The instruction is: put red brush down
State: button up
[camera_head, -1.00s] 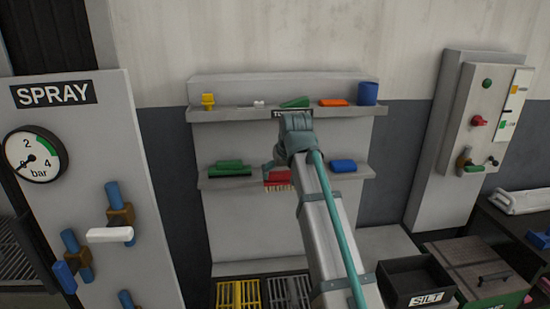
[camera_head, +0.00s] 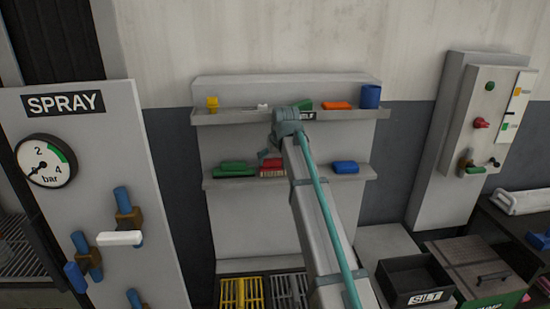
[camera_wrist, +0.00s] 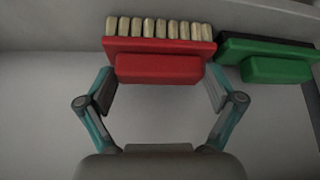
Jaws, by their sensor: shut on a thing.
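The red brush (camera_head: 272,168) is at the lower shelf, just right of the green brush (camera_head: 233,169) and very near it. In the wrist view, the red brush (camera_wrist: 160,68) shows its red back and pale bristles, with the green brush (camera_wrist: 270,62) close on its right. My gripper (camera_wrist: 160,84) is shut on the red brush, with one finger at each side of its raised grip. In the head view, my gripper (camera_head: 268,156) is partly hidden by my wrist. I cannot tell whether the brush touches the shelf.
The lower shelf (camera_head: 310,179) also carries a blue brush (camera_head: 345,167) at right, with bare shelf partly behind my arm. Yellow and dark grates stand below.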

jog(key=shift+f, duration=0.15)
jog(key=o, duration=0.8)
